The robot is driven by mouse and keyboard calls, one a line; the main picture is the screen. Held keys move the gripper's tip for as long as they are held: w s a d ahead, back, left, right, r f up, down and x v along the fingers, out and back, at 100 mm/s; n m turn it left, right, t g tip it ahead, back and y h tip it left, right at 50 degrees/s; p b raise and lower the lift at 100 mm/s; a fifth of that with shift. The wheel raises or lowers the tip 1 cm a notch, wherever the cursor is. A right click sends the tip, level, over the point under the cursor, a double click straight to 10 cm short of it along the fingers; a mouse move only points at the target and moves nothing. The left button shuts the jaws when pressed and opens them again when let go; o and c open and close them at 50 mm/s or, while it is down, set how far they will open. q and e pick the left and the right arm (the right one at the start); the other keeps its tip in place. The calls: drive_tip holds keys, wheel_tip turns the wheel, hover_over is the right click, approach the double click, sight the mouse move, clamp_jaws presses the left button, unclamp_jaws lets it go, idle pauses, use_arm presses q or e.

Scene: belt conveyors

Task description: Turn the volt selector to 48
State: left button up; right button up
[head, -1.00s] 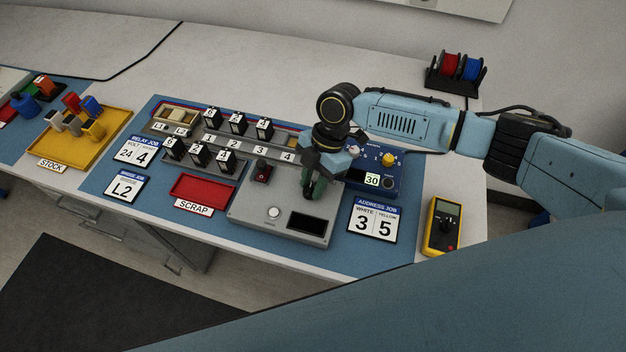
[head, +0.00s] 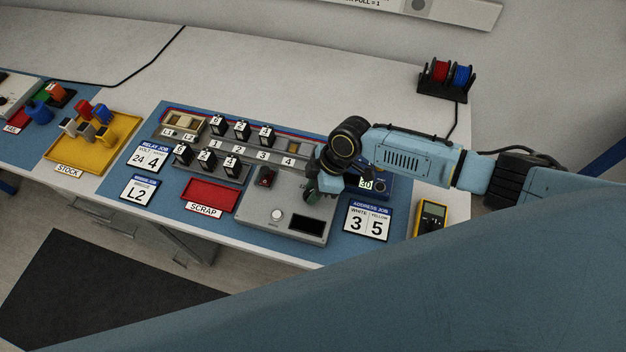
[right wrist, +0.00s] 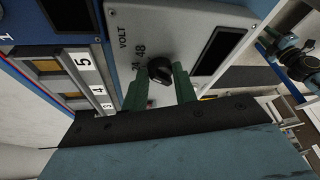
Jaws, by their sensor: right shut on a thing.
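The volt selector (right wrist: 160,70) is a black round knob on the grey panel (right wrist: 128,17), beside the printed marks 24 and 48 and the word VOLT. My right gripper (right wrist: 161,88) has its green fingers on either side of the knob and is shut on it. Which mark the knob points to is not clear. In the head view, my right gripper (head: 315,192) is low over the right part of the grey box (head: 257,222) and hides the knob. My left gripper is not in view.
A red scrap tray (head: 212,194) is to the left. A blue unit (head: 380,188) is partly hidden behind my right arm.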

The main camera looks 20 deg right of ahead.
drive_tip(key=shift+s+m+t+p, duration=0.1)
drive_tip(key=shift+m+t+p, duration=0.2)
drive_tip(key=shift+m+p, duration=0.65)
drive_tip(key=o, duration=1)
drive_tip(key=shift+r, duration=0.1)
drive_tip(key=v, duration=1.3)
drive_tip(key=shift+s+r+p, duration=0.15)
drive_tip(key=shift+p, duration=0.15)
drive_tip(key=shift+a, duration=0.1)
